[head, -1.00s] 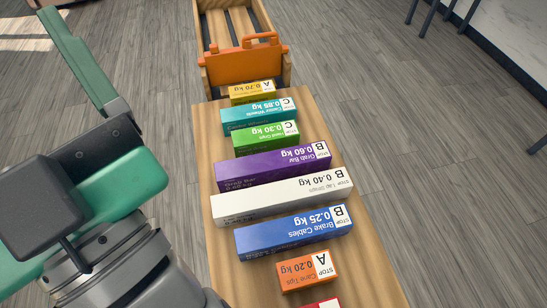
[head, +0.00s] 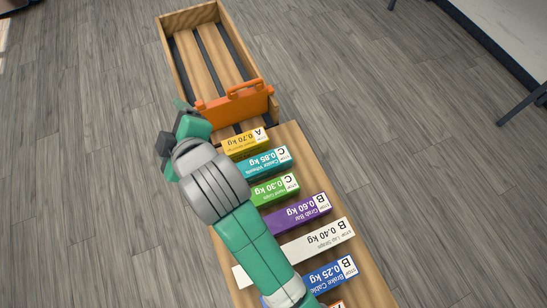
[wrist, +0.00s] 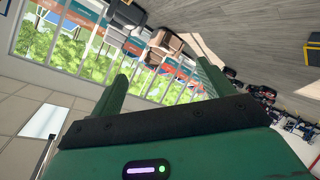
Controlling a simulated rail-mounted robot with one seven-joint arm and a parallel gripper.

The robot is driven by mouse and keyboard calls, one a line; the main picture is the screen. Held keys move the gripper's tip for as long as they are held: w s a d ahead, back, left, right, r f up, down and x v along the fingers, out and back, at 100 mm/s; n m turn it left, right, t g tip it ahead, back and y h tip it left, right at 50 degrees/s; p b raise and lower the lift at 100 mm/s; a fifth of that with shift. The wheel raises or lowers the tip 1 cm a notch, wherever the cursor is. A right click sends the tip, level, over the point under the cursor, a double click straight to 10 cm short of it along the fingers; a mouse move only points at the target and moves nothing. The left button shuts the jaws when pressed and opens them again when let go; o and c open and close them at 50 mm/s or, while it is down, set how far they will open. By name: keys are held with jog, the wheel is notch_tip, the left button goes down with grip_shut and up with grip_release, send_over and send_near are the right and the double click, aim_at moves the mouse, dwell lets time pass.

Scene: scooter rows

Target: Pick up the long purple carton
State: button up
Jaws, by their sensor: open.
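The long purple carton (head: 303,213), marked Grab Bar, B and 0.60 kg, lies across the wooden board between a green carton and a white one. My arm hides its left end in the head view; its labelled right end shows. My gripper shows in the wrist view (wrist: 163,78), with its two green fingers apart and nothing between them. In the head view it is mostly hidden behind my grey wrist, left of the orange gate and apart from the purple carton. The wrist view shows windows and floor, no cartons.
The green carton (head: 275,190), teal carton (head: 265,163) and yellow carton (head: 244,142) lie beyond; the white carton (head: 318,243) and blue carton (head: 331,275) lie nearer. An orange gate (head: 236,106) stands before an empty slatted wooden tray (head: 170,43). Floor on both sides is clear.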

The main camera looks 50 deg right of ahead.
jog(key=s+d+f+n+g+p, duration=0.2)
jog(key=s+d+f+g, duration=0.2)
jog(key=f, duration=0.6)
jog(key=n+g+y+p, duration=0.3)
jog(key=n+g, duration=0.1)
jog(key=g, duration=0.5)
send_over(281, 220)
jog(key=f, duration=1.9)
jog(key=shift+s+a, duration=0.15)
jog(key=shift+a, duration=0.2)
jog(key=shift+d+f+b, duration=0.15)
jog(key=shift+f+b, duration=0.7)
jog(key=shift+f, duration=1.1)
jog(key=shift+d+f+b, duration=0.15)
jog(key=shift+f+b, duration=0.65)
jog(key=shift+f, duration=1.1)
jog(key=shift+r, duration=0.15)
jog(key=c, duration=1.5)
